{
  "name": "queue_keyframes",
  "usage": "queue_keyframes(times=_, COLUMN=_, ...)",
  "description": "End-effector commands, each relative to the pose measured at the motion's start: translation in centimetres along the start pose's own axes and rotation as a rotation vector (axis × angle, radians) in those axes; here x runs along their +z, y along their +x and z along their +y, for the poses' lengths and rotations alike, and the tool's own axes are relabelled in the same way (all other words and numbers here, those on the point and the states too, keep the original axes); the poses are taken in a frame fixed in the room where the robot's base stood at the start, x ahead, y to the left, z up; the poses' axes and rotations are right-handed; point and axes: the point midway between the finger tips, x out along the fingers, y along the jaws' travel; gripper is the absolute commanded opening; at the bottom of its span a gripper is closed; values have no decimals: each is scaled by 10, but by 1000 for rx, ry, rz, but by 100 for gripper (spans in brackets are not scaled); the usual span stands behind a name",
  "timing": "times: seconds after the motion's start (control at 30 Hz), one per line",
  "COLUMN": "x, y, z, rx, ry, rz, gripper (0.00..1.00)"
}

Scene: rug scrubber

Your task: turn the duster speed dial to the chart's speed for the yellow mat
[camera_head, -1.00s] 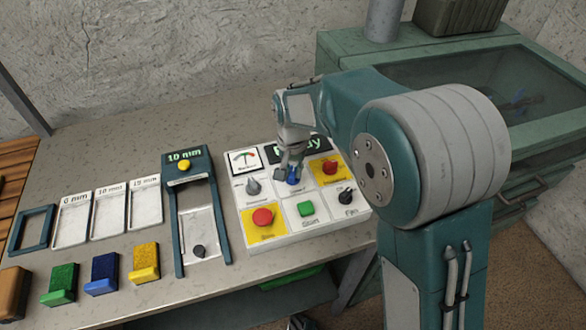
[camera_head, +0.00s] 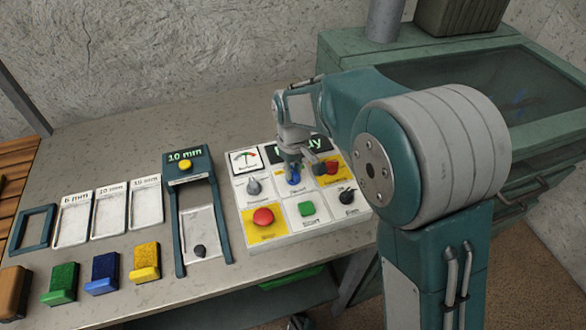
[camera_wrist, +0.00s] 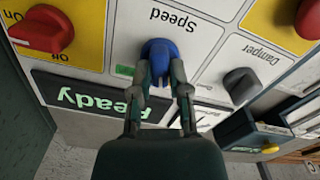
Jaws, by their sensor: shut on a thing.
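The blue speed dial (camera_head: 293,179) sits on the white control panel (camera_head: 285,238), under the word Speed in the upside-down wrist view. My gripper (camera_head: 297,168) reaches down onto it from above. In the wrist view, the fingers of my gripper (camera_wrist: 161,82) are shut on the blue dial (camera_wrist: 158,48), one on each side. The dial's pointer and scale marks cannot be read. A yellow mat sample (camera_head: 145,260) lies at the table's front, beside blue and green ones. I cannot make out a speed chart.
Close around the dial are the red knob on yellow (camera_wrist: 42,30), the grey damper knob (camera_wrist: 241,84) and the green start button (camera_head: 306,209). A display (camera_wrist: 100,98) reads Ready. A frame with a 10 mm display (camera_head: 185,156) stands left of the panel.

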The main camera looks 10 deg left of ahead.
Motion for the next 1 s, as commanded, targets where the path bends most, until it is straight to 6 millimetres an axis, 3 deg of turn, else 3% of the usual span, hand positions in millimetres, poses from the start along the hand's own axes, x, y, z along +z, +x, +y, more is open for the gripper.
queue_keyframes(times=0.4, x=2, y=3, z=-1, rx=-4, ry=-262, rz=-6, gripper=0)
queue_keyframes(times=1.0, x=2, y=3, z=-1, rx=-4, ry=-334, rz=-7, gripper=0)
